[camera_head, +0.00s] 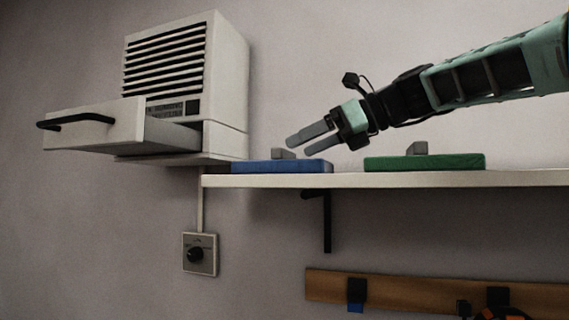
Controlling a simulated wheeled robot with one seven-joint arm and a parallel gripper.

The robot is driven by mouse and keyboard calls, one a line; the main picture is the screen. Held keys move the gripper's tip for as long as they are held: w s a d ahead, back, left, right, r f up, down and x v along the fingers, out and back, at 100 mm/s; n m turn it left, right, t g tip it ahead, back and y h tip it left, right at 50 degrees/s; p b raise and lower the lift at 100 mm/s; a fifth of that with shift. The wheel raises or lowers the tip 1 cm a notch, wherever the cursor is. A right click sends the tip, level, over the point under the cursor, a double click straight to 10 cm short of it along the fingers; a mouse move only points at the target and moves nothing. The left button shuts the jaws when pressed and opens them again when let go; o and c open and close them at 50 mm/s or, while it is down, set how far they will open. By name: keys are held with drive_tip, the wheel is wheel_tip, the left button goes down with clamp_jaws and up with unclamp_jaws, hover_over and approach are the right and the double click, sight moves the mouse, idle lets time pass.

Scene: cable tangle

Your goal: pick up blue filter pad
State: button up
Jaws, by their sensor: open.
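The blue filter pad (265,167) is a flat blue slab lying on the left end of the white shelf. A small grey block-shaped grip (283,154) stands on its top. My gripper (291,145) comes in from the upper right. Its two grey fingers are apart and empty, and point left and slightly down. In the picture the fingertips appear just above the pad and close to its grip. I cannot tell how far they are from the grip in depth. No contact is clear.
A green pad (424,162) with a grey grip lies to the right on the shelf (400,181). At left, a vented wall unit (188,70) has its drawer (93,128) pulled out. A dial box (200,254) and a wooden rail (430,291) are below.

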drive_tip(key=shift+x, duration=1.45)
drive_tip(key=c, duration=0.9)
drive_tip(key=shift+r, duration=0.1)
